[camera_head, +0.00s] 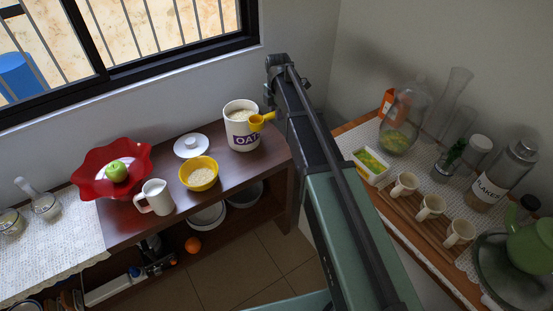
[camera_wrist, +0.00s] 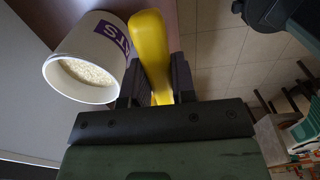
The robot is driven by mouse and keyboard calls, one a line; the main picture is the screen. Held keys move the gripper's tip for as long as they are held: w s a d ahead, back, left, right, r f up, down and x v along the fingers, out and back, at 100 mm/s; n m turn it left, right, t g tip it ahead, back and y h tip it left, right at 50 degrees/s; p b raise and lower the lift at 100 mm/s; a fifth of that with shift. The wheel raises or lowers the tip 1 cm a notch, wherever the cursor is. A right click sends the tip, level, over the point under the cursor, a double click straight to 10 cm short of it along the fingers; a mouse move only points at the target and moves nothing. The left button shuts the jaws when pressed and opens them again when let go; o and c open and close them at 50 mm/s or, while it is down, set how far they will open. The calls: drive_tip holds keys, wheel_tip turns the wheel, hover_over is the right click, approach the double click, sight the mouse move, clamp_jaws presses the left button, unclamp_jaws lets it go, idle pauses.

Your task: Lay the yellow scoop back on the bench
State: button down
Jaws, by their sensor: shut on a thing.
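The yellow scoop (camera_head: 257,123) is beside the right side of the white oats canister (camera_head: 241,137), at about the height of its upper part. In the wrist view the scoop (camera_wrist: 150,45) stands between the fingers of my gripper (camera_wrist: 153,88), which is shut on it. The oats canister (camera_wrist: 92,50) is just left of the scoop there, with pale oats inside; I cannot tell whether they touch. In the head view my arm hides part of the gripper. The dark wooden bench (camera_head: 226,180) lies under the canister.
On the bench are a yellow bowl (camera_head: 203,181) of oats, a white lid (camera_head: 191,146), a white pitcher (camera_head: 156,198) and a red dish (camera_head: 84,183) with a green apple (camera_head: 117,171). Bare bench shows in front of the canister. A cluttered side table (camera_head: 443,266) stands right.

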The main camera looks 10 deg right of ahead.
sight(278, 158)
wheel_tip(278, 158, down, 21)
drive_tip(key=b, duration=2)
drive_tip(key=shift+r, duration=0.5)
drive_tip(key=shift+f, duration=0.3)
drive_tip(key=c, duration=0.9)
unclamp_jaws()
drive_tip(key=shift+r, duration=0.15)
drive_tip(key=shift+c, duration=0.2)
wheel_tip(278, 158, up, 12)
drive_tip(key=p, duration=1.2)
drive_tip(key=shift+r, duration=0.2)
drive_tip(key=s+a+m, duration=0.2)
drive_tip(key=s+m, duration=1.9)
drive_tip(key=s, duration=0.6)
drive_tip(key=shift+s+a+m, duration=0.2)
drive_tip(key=shift+s+m, duration=0.2)
